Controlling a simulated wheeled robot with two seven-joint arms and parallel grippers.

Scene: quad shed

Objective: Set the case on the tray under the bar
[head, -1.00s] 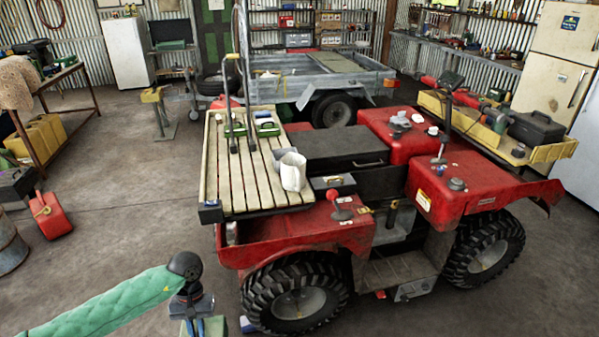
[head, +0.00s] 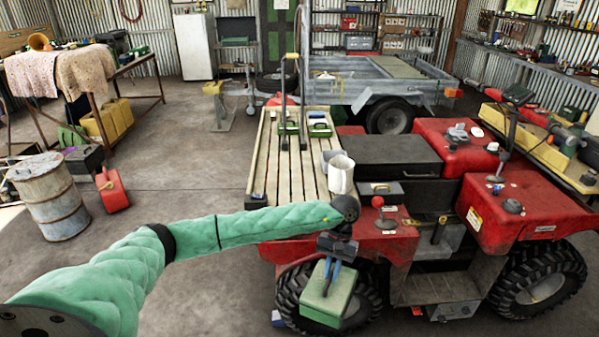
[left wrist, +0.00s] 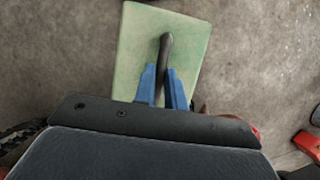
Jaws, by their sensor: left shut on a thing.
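A green case (head: 327,298) with a dark handle hangs from my left gripper (head: 332,270) in front of the quad's near wheel. In the left wrist view the case (left wrist: 185,40) lies beyond the blue fingers (left wrist: 162,88), which are shut on its handle. The pale slatted tray (head: 262,170) is on the quad, behind and above the case; the two are apart. My right gripper is not in view.
On the tray, green-and-white items (head: 319,127) sit by the bar's feet, and a white jug (head: 341,174) stands at its right edge. A black box (head: 390,162) is right of it. A rusty drum (head: 50,200) and red can (head: 112,190) stand left; floor between is clear.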

